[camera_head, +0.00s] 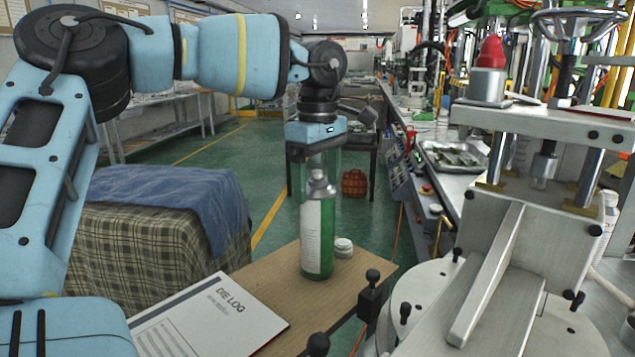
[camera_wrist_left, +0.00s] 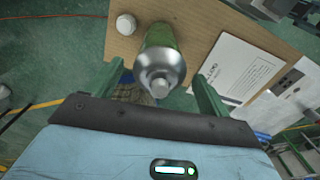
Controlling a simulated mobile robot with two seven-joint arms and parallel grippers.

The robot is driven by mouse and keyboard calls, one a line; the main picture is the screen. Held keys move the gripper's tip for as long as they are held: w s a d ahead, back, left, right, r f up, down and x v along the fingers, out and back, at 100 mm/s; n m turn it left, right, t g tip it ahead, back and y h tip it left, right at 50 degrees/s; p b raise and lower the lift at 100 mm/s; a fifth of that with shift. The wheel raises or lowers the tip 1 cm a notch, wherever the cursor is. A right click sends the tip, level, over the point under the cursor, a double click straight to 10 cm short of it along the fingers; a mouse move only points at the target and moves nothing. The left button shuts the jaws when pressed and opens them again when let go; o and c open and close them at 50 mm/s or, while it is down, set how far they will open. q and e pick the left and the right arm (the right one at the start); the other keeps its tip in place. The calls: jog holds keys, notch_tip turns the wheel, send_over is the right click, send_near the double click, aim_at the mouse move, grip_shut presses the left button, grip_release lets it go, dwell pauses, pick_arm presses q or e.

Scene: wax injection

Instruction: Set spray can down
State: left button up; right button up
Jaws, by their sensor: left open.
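A green spray can (camera_head: 317,232) with a white label and a metal top stands upright on the small wooden table (camera_head: 345,290). My left gripper (camera_head: 318,192) points straight down over the can, with its fingers on either side of the can's upper part. In the left wrist view the can (camera_wrist_left: 160,62) sits between the two green fingers of the left gripper (camera_wrist_left: 160,92), with gaps on both sides. The left gripper is open. My right gripper is in neither view.
A die log sheet (camera_head: 210,318) lies on the table left of the can. A small white round item (camera_head: 343,247) stands just behind the can. The metal press (camera_head: 520,220) fills the right side, close to the table.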

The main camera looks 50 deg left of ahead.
pick_arm(q)
notch_tip(320, 180, up, 11)
jog(key=shift+r+p, duration=0.15)
jog(key=shift+p, duration=0.35)
jog(key=shift+d, duration=0.1)
dwell(0.4)
